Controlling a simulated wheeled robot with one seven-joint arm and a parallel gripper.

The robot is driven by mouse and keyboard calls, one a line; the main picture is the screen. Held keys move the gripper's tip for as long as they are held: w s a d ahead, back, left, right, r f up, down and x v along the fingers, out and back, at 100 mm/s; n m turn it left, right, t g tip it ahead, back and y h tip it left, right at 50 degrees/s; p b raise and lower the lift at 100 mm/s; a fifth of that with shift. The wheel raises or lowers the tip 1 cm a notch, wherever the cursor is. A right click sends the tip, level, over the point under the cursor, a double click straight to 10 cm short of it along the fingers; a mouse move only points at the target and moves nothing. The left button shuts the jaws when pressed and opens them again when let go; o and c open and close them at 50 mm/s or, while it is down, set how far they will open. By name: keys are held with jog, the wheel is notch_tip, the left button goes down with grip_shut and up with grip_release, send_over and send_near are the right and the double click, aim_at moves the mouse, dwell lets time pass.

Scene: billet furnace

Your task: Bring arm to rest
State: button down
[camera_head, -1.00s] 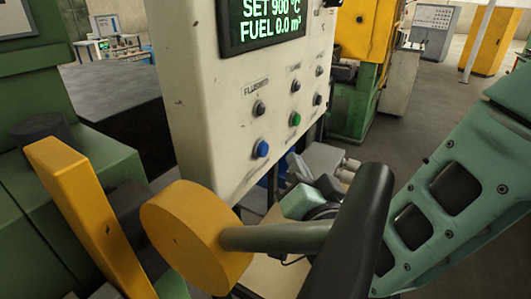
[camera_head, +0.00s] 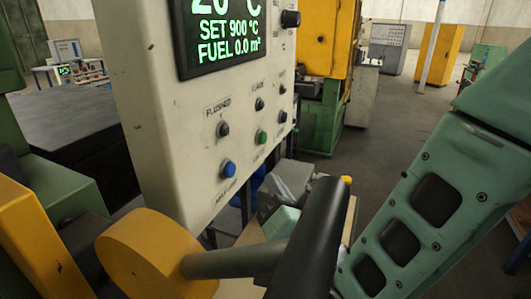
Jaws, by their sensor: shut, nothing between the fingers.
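My arm's green link with dark cut-outs (camera_head: 400,235) fills the right side. My gripper (camera_head: 287,182) shows only in part, low in the centre, as small grey fingers by a pale green block, partly behind a black bar. It is shut and empty, in front of the lower part of the control panel (camera_head: 150,110). I see no object held. The exact gap between gripper and panel cannot be told.
A yellow round hub (camera_head: 150,258) with a grey rod and black grip (camera_head: 312,235) stands close in front. The panel's screen (camera_head: 228,38) reads SET 900 °C, FUEL 0.0 m³. A yellow and green machine (camera_head: 325,60) stands behind. Open floor (camera_head: 385,110) lies at back right.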

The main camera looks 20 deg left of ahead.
jog(key=s+d+f+n+g+h, duration=0.3)
jog(key=s+d+g+h, duration=0.3)
jog(key=d, duration=0.7)
jog(key=s+d+f+n+g+h, duration=0.3)
jog(key=s+d+g+h, duration=0.3)
jog(key=s+d+g, duration=0.3)
jog(key=d+n, duration=0.1)
jog(key=d, duration=0.3)
jog(key=shift+s, duration=0.35)
